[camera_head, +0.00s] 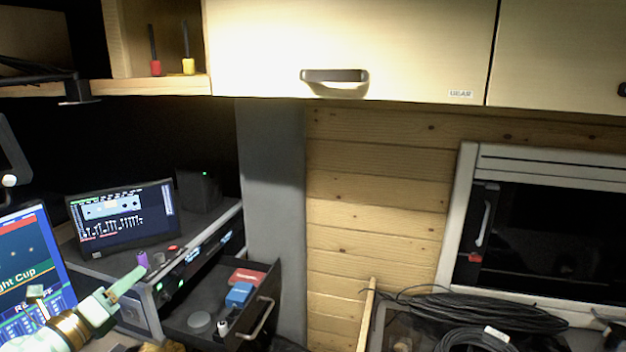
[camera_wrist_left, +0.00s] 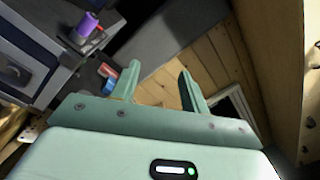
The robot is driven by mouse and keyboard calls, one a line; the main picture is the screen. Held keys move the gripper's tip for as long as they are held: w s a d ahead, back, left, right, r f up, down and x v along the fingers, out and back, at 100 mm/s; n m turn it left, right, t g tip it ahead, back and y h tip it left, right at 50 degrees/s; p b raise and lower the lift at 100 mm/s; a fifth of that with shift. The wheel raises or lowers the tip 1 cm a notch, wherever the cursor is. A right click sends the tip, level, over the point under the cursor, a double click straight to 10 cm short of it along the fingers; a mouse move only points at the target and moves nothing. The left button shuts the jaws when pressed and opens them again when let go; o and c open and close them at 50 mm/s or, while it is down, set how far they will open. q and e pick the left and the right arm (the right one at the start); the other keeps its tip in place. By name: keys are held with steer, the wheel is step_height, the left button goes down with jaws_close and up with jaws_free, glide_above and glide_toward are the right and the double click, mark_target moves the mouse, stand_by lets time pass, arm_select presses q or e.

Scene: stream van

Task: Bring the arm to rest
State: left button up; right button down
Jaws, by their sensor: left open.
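My left gripper (camera_head: 128,283) is pale green and comes in at the lower left of the head view, in front of the desk with the monitors. In the left wrist view its two fingers (camera_wrist_left: 158,86) stand apart with nothing between them. The gripper is in the air, and the wood-plank wall shows beyond the fingers. My right gripper is in neither view.
An open drawer (camera_head: 262,318) below the desk holds a red box (camera_head: 247,277), a blue box (camera_head: 239,295) and a round container (camera_head: 199,323). A purple object (camera_head: 143,260) stands on the desk. Overhead cabinets (camera_head: 420,45) span the top. Black cables (camera_head: 470,312) lie at right.

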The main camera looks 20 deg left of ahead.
arm_select(q)
steer(key=s+d+f+n+g+y, duration=0.1)
steer(key=s+d+f+n+g, duration=0.25)
steer(key=d+f+n, duration=0.4)
steer(key=s+d+f+n+g+y, duration=0.1)
steer(key=s+d+f+n+g, duration=0.2)
steer(key=d+f+n+g, duration=0.45)
steer(key=s+d+f+n+g+y, duration=0.1)
steer(key=s+d+f+n, duration=0.3)
steer(key=d, duration=0.5)
steer(key=s+d+f+n+g+h+b, duration=0.1)
steer(key=s+d+f+h+b, duration=0.1)
steer(key=f, duration=1.3)
steer(key=s+d+f+n+g+h+b, duration=0.1)
steer(key=s+d+f+g+b, duration=0.15)
steer(key=f, duration=1.25)
steer(key=s+f+n+g+h+b, duration=0.1)
steer(key=s+f+b, duration=0.3)
steer(key=s+f, duration=1.5)
steer(key=shift+a+f+n+g+h, duration=0.15)
steer(key=shift+f+n+g+h, duration=0.25)
steer(key=shift+n+g, duration=0.4)
